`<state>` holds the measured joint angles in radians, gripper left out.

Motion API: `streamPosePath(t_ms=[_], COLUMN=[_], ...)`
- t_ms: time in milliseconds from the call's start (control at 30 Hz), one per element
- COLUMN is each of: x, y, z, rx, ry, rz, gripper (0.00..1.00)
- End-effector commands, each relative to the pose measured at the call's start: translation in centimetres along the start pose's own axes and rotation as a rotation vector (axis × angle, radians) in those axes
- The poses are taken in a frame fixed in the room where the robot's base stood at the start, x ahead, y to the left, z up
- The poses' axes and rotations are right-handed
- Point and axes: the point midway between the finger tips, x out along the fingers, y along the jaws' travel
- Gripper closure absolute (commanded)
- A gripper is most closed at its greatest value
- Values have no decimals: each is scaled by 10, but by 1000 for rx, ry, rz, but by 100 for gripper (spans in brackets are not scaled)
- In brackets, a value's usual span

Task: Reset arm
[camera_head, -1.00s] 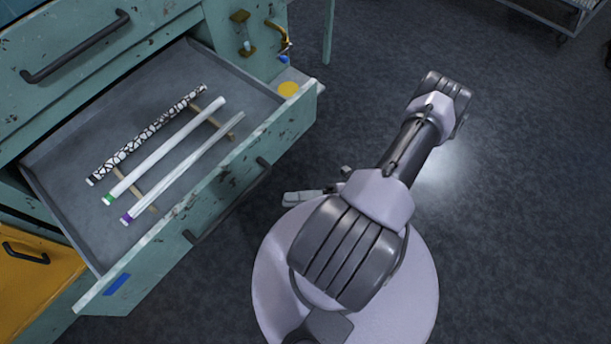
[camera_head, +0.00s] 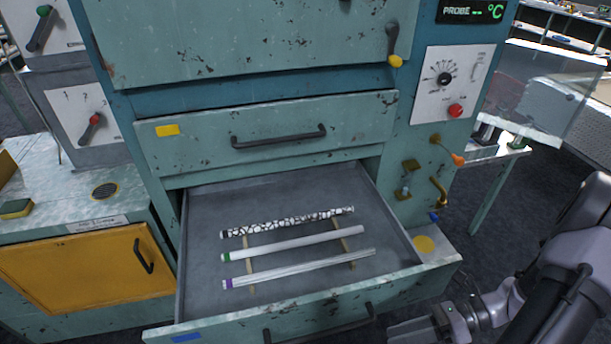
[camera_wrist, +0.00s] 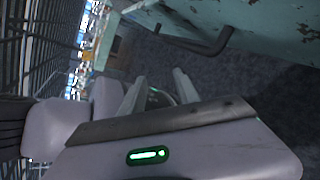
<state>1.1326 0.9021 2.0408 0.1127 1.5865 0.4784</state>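My gripper (camera_head: 425,328) is low at the right in the head view, just beside the front of the open drawer (camera_head: 205,290). In the wrist view its two fingers (camera_wrist: 158,88) stand apart with nothing between them. Three glass tubes lie side by side on light wooden rests in the drawer. One is a black-and-white patterned tube (camera_head: 288,222), one is a white tube with a green end (camera_head: 295,243), and the front one is a clear-looking tube with a purple end (camera_head: 300,268). My gripper is apart from the tubes.
The drawer's dark handle (camera_head: 320,325) shows at the bottom. A shut drawer (camera_head: 280,145) is above. A yellow cabinet door (camera_head: 85,270) is at left. A control panel with a dial and red knob (camera_head: 450,82) is at upper right. Dark floor (camera_head: 490,235) is open at right.

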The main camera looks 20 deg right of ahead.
Motion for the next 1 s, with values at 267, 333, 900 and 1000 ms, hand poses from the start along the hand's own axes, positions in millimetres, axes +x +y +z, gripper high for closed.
streamPosePath(t_ms=[267,333,900,1000], x=[24,36,64,64], y=[101,132,223,223], z=[132,153,189,189], rx=[-1109,-1411,-2256,-2254], ry=[803,952,1232,1232], rz=[-87,-101,-203,-203], gripper=[62,62,62,62])
